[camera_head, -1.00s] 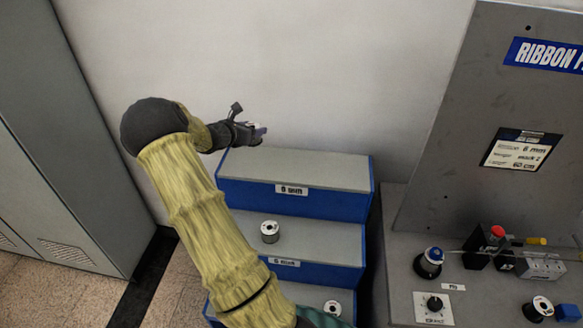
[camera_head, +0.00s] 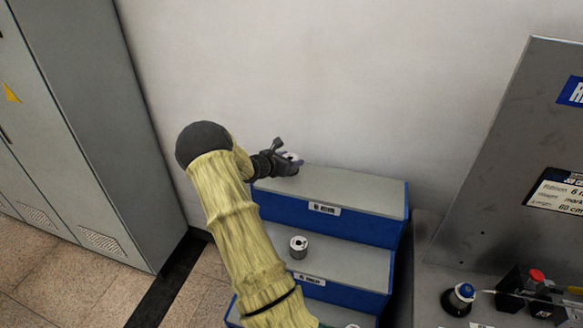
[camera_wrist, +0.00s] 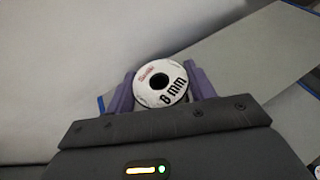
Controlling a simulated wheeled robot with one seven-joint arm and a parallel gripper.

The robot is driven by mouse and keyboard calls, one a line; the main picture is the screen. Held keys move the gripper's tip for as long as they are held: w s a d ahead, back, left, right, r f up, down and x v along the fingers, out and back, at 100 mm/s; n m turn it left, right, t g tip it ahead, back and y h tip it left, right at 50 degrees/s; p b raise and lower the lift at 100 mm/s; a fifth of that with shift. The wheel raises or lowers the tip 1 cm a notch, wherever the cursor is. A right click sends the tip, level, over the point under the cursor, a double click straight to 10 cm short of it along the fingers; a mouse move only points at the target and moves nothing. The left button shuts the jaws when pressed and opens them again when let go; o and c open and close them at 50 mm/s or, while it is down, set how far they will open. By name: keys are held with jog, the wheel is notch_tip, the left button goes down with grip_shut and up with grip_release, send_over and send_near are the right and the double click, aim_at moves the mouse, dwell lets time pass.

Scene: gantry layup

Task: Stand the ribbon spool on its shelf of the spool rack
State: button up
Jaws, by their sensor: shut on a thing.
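The ribbon spool (camera_wrist: 160,84) has a white face marked "6 mm" or "8 mm" around a dark hole; the first digit is hard to read. My gripper (camera_wrist: 160,92) is shut on it, with a purple finger on each side. In the head view my gripper (camera_head: 290,163) is at the back left end of the top shelf (camera_head: 335,190) of the stepped blue spool rack (camera_head: 325,226). The spool's white top (camera_head: 290,156) shows between the fingers. I cannot tell whether it touches the shelf. The top shelf's label is blurred.
Another spool (camera_head: 299,247) stands on the middle shelf, and one on the lowest shelf (camera_head: 352,326) is cut off. The rest of the top shelf is bare. A wall (camera_head: 350,80) rises behind, a grey cabinet (camera_head: 110,130) stands left, and a machine panel (camera_head: 520,140) stands right.

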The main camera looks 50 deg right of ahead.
jog(key=shift+s, duration=0.2)
notch_tip(320, 180, down, 3)
jog(key=shift+w+d+p, duration=0.1)
jog(key=shift+d+p, duration=0.05)
jog(key=shift+p, duration=0.5)
jog(key=shift+f, duration=0.35)
jog(key=shift+f, duration=0.1)
jog(key=o, duration=1.1)
